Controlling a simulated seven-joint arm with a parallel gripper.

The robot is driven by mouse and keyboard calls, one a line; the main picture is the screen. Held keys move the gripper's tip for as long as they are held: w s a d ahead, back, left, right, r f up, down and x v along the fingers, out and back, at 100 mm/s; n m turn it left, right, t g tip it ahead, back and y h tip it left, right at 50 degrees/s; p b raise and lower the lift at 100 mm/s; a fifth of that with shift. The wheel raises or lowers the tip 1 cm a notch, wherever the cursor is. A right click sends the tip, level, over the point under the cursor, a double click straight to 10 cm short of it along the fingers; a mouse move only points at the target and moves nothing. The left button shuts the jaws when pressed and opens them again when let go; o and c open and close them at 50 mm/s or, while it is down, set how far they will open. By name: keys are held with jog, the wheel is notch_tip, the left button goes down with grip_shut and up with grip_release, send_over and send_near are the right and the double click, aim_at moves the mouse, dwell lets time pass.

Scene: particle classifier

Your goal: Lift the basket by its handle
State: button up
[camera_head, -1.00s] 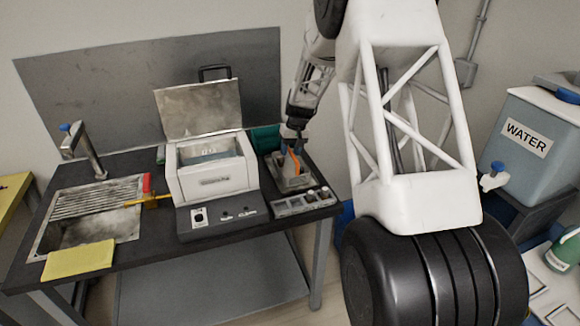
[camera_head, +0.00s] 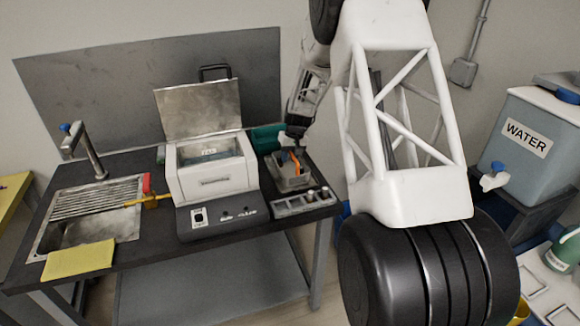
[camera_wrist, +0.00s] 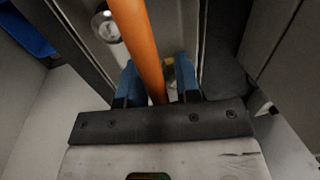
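The basket (camera_head: 288,182) is a small grey container on the dark table, right of the white machine in the head view. Its orange handle (camera_head: 295,160) rises from it. My gripper (camera_head: 291,147) is at the handle, pointing down. In the wrist view, the orange handle (camera_wrist: 140,45) passes between the two blue fingertips of my gripper (camera_wrist: 157,80). The fingers stand apart, with a visible gap at the right of the handle. The basket's lower part is mostly hidden in the wrist view.
The white machine (camera_head: 215,182) has its metal lid (camera_head: 198,108) raised. A sink (camera_head: 80,232) with a yellow cloth (camera_head: 78,260) is at left. A compartmented tray (camera_head: 305,203) lies in front of the basket. A water tank (camera_head: 530,150) stands at the far right.

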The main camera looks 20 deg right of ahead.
grip_shut()
jog(key=shift+r, duration=0.15)
jog(key=shift+r, duration=4.9)
